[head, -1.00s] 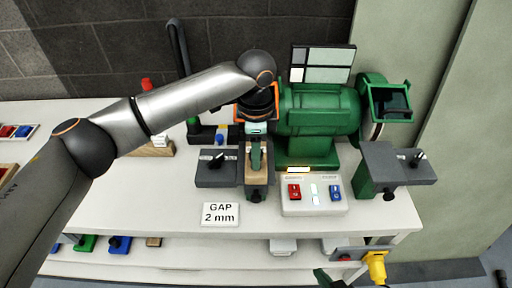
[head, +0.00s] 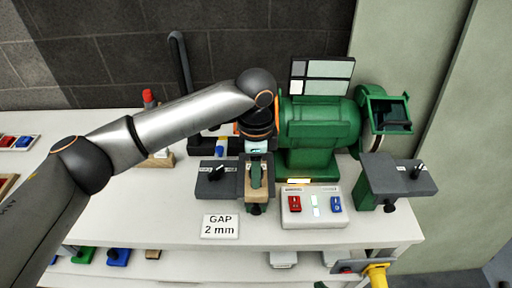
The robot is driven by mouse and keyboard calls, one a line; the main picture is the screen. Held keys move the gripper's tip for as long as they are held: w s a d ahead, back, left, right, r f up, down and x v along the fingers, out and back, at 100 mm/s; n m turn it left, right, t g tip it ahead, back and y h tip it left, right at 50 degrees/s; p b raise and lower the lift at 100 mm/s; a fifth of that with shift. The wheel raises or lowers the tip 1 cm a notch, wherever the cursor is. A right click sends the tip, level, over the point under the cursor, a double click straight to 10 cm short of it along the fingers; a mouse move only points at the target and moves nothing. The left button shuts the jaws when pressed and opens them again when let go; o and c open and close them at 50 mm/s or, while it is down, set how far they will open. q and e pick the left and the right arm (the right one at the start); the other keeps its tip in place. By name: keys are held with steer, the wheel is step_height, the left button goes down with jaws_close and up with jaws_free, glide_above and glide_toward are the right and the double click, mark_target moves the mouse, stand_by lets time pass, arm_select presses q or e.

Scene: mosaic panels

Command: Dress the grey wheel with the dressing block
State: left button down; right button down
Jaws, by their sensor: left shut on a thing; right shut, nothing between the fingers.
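The green bench grinder (head: 318,130) stands on the bench with a wheel station at each end. My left arm reaches in from the left, and its gripper (head: 256,152) points down over the left station. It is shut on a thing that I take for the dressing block. A tan piece with a narrow green part (head: 257,190) shows just below the gripper, at the left grey tool rest (head: 214,178). The wheel at this end is hidden behind my wrist, so I cannot tell whether the block touches it. My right gripper is out of view.
The right tool rest (head: 400,176) stands before the guarded right wheel. A switch box (head: 314,208) with red and blue buttons is in front of the grinder. A "GAP 2 mm" sign (head: 220,226) lies on the bench. A yellow object (head: 376,274) hangs below the front edge.

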arm_select(q)
steer(key=shift+w, duration=1.4)
stand_by(1.3)
steer(key=shift+s, duration=1.4)
steer(key=shift+w, duration=1.55)
stand_by(0.4)
steer(key=shift+s, duration=0.15)
stand_by(0.4)
steer(key=shift+s, duration=1.4)
steer(key=shift+w, duration=0.1)
